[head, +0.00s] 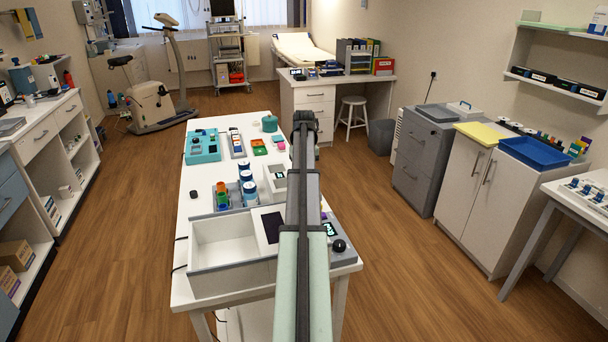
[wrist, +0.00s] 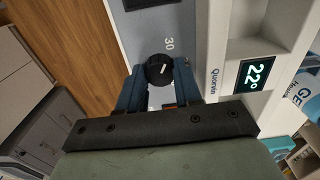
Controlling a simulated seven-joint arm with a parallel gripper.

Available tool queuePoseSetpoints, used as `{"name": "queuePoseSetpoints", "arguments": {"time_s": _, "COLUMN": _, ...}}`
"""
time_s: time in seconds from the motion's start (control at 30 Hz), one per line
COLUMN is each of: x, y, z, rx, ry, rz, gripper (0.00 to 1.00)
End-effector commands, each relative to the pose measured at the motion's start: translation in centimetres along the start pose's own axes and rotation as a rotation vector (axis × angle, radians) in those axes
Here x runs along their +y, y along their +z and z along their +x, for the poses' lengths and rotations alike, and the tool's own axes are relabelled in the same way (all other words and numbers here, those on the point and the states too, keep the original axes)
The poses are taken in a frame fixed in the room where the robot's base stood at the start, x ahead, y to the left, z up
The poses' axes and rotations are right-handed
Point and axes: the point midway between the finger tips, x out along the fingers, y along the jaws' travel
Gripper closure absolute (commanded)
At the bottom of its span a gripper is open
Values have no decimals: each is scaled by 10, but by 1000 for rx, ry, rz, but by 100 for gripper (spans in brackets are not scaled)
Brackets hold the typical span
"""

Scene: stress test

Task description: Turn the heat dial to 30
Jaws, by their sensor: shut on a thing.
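In the wrist view a black round dial (wrist: 155,72) with a short white pointer sits on a pale panel marked "30" (wrist: 168,43). The pointer is directed to the right in that view, not straight at the 30 mark. My gripper (wrist: 160,77) has its blue fingers on either side of the dial, shut on it. A dark display (wrist: 258,75) on the white housing reads 22° in green. In the head view a white unit with a small display (head: 279,175) is partly covered by my arm. My gripper and the held dial are hidden there.
A white open bin (head: 218,262) stands at the table's (head: 178,215) near end. Another black knob (head: 339,245) is at the near right. Blue-and-white bottles (head: 246,180) stand left of the white unit. A teal box (head: 203,148) lies farther back.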

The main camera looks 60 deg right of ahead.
Motion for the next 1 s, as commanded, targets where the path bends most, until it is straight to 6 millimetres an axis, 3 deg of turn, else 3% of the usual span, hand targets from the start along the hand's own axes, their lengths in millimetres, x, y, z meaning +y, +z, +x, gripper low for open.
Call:
{"name": "queuePoseSetpoints", "arguments": {"time_s": 0.13, "x": 0, "y": -1, "z": -1, "rx": 2, "ry": 1, "rz": -1, "gripper": 96}}
{"name": "queuePoseSetpoints", "arguments": {"time_s": 0.17, "x": 0, "y": -1, "z": -1, "rx": 2, "ry": 1, "rz": -1, "gripper": 63}}
{"name": "queuePoseSetpoints", "arguments": {"time_s": 0.4, "x": 0, "y": 0, "z": 0, "rx": 1, "ry": 0, "rz": 0, "gripper": 41}}
{"name": "queuePoseSetpoints", "arguments": {"time_s": 0.77, "x": 0, "y": 0, "z": 0, "rx": 0, "ry": 0, "rz": 23, "gripper": 41}}
{"name": "queuePoseSetpoints", "arguments": {"time_s": 1.0, "x": 0, "y": 0, "z": 0, "rx": 0, "ry": 0, "rz": 174, "gripper": 41}}
